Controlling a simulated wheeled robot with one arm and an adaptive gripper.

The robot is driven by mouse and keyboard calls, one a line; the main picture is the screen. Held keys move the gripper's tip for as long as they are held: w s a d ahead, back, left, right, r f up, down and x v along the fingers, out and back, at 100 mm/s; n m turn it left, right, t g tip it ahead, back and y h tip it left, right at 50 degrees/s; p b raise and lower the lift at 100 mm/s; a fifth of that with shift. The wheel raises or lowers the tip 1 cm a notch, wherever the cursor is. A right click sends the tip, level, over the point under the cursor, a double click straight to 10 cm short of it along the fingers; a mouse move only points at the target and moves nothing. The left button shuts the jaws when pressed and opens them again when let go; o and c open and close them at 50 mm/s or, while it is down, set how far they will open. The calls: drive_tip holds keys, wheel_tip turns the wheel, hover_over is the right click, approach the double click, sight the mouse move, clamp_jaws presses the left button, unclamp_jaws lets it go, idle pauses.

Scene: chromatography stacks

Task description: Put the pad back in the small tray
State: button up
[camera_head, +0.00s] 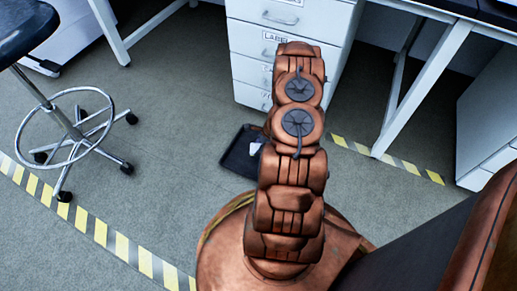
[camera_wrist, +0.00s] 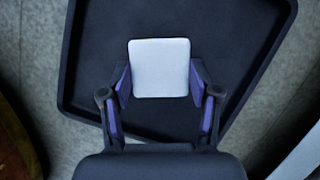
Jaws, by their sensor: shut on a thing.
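The pad is a small white square (camera_wrist: 160,62) between the two purple-lined fingers of my gripper (camera_wrist: 160,84) in the wrist view. My gripper is shut on it from both sides. The small tray is dark and shallow with a raised rim (camera_wrist: 228,40), and it lies behind the pad and fingers in that view. I cannot tell whether the pad touches the tray floor or hangs just above it. In the head view the tray (camera_head: 237,161) lies on the floor, with the white pad (camera_head: 254,148) showing over it. My arm hides my gripper and the tray's right part there.
A white drawer cabinet (camera_head: 245,68) stands just behind the tray. A stool (camera_head: 75,130) with a ring base stands at the left. White bench legs (camera_head: 425,80) stand at the right. Yellow striped tape (camera_head: 90,224) runs along the floor. The floor left of the tray is clear.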

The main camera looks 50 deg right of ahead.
drive_tip(key=shift+w+d, duration=0.15)
wheel_tip(320, 180, down, 4)
drive_tip(key=shift+r+b, duration=0.15)
drive_tip(key=shift+b, duration=0.95)
drive_tip(key=shift+r, duration=0.1)
drive_tip(key=o, duration=0.9)
drive_tip(key=shift+c, duration=0.2)
